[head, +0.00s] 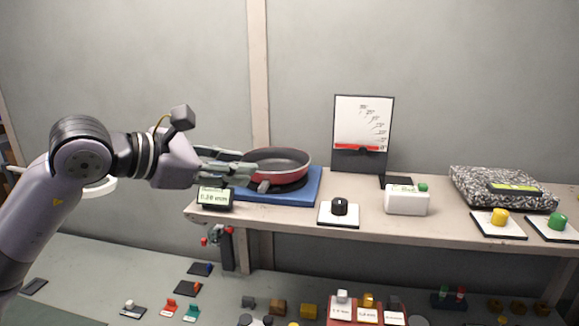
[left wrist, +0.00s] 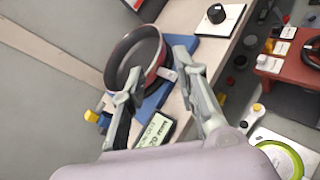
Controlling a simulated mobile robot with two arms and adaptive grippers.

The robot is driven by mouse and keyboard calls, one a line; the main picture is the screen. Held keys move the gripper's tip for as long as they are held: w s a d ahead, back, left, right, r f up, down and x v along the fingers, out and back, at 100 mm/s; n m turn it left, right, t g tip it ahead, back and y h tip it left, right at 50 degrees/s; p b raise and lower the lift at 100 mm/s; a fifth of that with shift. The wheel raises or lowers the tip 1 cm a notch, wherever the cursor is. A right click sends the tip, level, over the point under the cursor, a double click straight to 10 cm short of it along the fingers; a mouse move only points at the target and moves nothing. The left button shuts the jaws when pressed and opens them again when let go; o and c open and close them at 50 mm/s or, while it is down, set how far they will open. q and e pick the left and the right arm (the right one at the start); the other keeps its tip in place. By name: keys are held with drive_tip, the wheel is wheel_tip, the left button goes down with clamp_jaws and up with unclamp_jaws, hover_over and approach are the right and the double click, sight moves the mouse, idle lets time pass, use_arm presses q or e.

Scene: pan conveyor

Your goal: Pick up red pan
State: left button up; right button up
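The red pan (head: 297,178) has a dark inside and sits on a blue scale plate (head: 307,192) on the shelf. Its short handle (head: 264,186) points toward the front left. My left gripper (head: 250,172) is at the pan's left side, fingers pointing at it. In the left wrist view the pan (left wrist: 133,52) lies beyond the fingertips, and the left gripper (left wrist: 155,75) has its fingers spread apart, with the handle (left wrist: 166,74) between the tips. I cannot tell whether a finger touches the pan. My right gripper is in neither view.
A small display (head: 213,197) stands at the scale's front left, below my left gripper. A black knob (head: 339,206) on a white base and a white box with a green button (head: 407,200) are to the right. A sign board (head: 362,130) stands behind. Several small items lie on the lower surface.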

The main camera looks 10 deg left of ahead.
use_arm(q)
drive_tip(key=p, duration=0.3)
approach(293, 171)
drive_tip(key=p+x, duration=0.1)
drive_tip(key=x, duration=0.4)
drive_tip(key=shift+w+p, duration=0.15)
drive_tip(key=shift+p, duration=0.15)
drive_tip(key=shift+w+d+f, duration=0.1)
drive_tip(key=shift+w+p, duration=0.1)
drive_tip(key=shift+p, duration=0.25)
drive_tip(key=p+x, duration=0.3)
drive_tip(key=x, duration=0.1)
drive_tip(key=shift+w, duration=0.15)
drive_tip(key=shift+w+d+f, duration=0.2)
drive_tip(key=shift+w+f, duration=0.05)
drive_tip(key=shift+f, duration=0.05)
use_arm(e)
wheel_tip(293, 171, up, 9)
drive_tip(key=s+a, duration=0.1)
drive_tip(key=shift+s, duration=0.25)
use_arm(q)
drive_tip(key=shift+s+a, duration=0.1)
drive_tip(key=shift+c, duration=0.3)
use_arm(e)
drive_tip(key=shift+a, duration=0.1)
